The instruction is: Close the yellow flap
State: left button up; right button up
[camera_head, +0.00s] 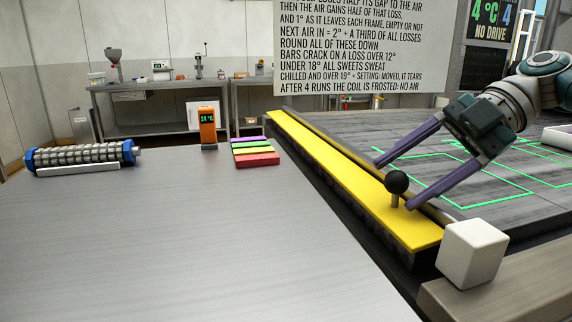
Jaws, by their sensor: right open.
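The yellow flap (345,172) is a long strip along the right edge of the steel table, running from the back middle to the front right. A black ball knob (397,182) on a short stem stands near its front end. My right gripper (393,186) comes in from the right with its two purple fingers spread wide. One fingertip is beyond the knob and the other appears close beside it on the right; I cannot tell whether it touches. My left gripper is not in view.
A white cube (472,253) sits at the flap's front end. A grey surface with green outlines (495,170) lies right.

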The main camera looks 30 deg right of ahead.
jog(key=b+v, duration=0.2)
jog(key=v, duration=0.7)
jog(key=shift+d+r, duration=0.2)
jog(key=shift+d, duration=0.15)
jog(key=shift+s, duration=0.1)
